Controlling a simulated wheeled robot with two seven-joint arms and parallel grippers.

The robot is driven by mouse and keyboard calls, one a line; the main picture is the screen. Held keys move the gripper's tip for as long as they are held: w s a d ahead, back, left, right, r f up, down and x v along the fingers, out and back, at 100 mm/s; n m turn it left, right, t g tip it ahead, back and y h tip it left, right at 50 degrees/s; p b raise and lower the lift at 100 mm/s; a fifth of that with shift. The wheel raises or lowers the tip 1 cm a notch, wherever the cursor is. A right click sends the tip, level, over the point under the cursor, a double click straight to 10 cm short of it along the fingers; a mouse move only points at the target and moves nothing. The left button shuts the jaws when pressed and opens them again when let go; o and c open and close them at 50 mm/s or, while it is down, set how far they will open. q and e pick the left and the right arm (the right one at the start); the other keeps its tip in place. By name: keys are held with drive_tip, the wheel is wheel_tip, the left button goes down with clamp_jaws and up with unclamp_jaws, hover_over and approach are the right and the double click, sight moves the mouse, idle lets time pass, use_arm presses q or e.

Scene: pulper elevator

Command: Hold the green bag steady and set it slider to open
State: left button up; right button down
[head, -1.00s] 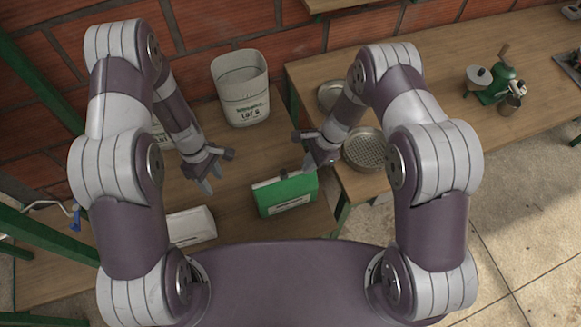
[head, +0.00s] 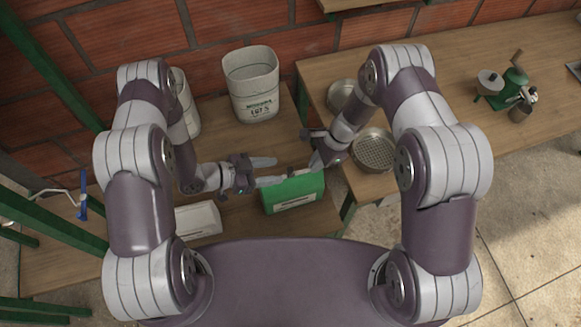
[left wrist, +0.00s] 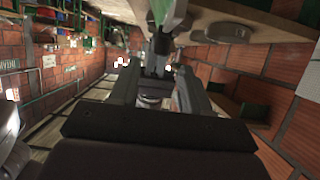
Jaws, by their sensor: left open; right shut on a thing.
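The green bag (head: 294,194) stands on the wooden bench in the head view, with a white label on its front. My right gripper (head: 316,168) is shut on the bag at its upper right edge. My left gripper (head: 280,171) is open, its two fingers pointing right at the bag's upper left edge. I cannot tell whether it touches the bag. The slider is too small to make out, and the grippers partly cover the bag's top edge. In the left wrist view, a green and pale shape at the top centre appears to be part of the bag.
A white packet (head: 198,220) lies left of the bag. A labelled white bucket (head: 252,88) stands behind, and another (head: 186,108) is partly behind my left arm. A round sieve (head: 373,152) and a green hand mill (head: 512,84) sit on the right table.

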sight(289, 169)
use_arm(q)
drive_tip(key=x, duration=0.6)
drive_tip(key=shift+w+d+f, duration=0.1)
drive_tip(key=shift+d+f, duration=0.05)
drive_tip(key=shift+f, duration=0.05)
use_arm(e)
drive_tip(key=shift+s, duration=0.1)
use_arm(q)
clamp_jaws()
use_arm(e)
drive_tip(key=shift+f, duration=0.1)
use_arm(q)
drive_tip(key=a, duration=0.2)
drive_tip(key=s+a, duration=0.1)
drive_tip(key=a, duration=0.1)
drive_tip(key=s+a, duration=0.1)
drive_tip(key=a, duration=0.2)
drive_tip(key=shift+s+a, duration=0.1)
drive_tip(key=shift+s, duration=0.1)
unclamp_jaws()
drive_tip(key=shift+r, duration=0.1)
